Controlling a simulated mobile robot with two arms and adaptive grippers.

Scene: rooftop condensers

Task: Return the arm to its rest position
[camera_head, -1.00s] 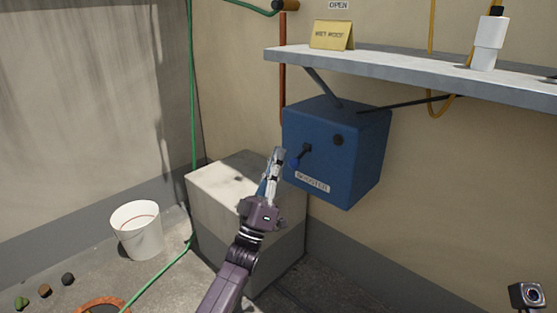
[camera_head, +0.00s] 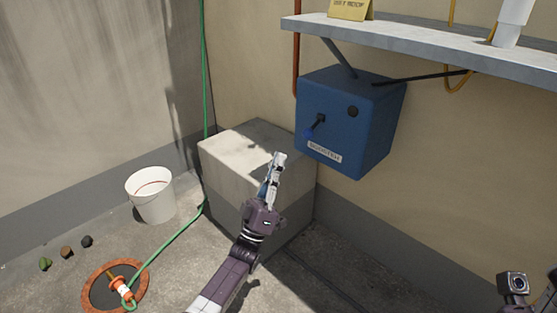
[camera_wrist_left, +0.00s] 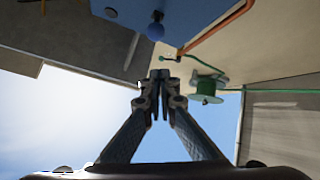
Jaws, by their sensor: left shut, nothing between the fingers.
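My left arm comes up from the bottom of the head view. Its gripper (camera_head: 277,163) is shut and empty, in front of the pale block and to the lower left of the blue booster box (camera_head: 350,120). A clear gap shows between the fingers and the box in the head view. In the left wrist view the fingertips (camera_wrist_left: 159,76) are together with nothing between them.
A concrete block (camera_head: 230,152) stands below the box. A grey shelf (camera_head: 420,46) juts out above it. A white bucket (camera_head: 155,202) stands on the floor at left. A green hose (camera_head: 165,245) runs to an orange-ringed drain (camera_head: 97,276). Open floor lies in front.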

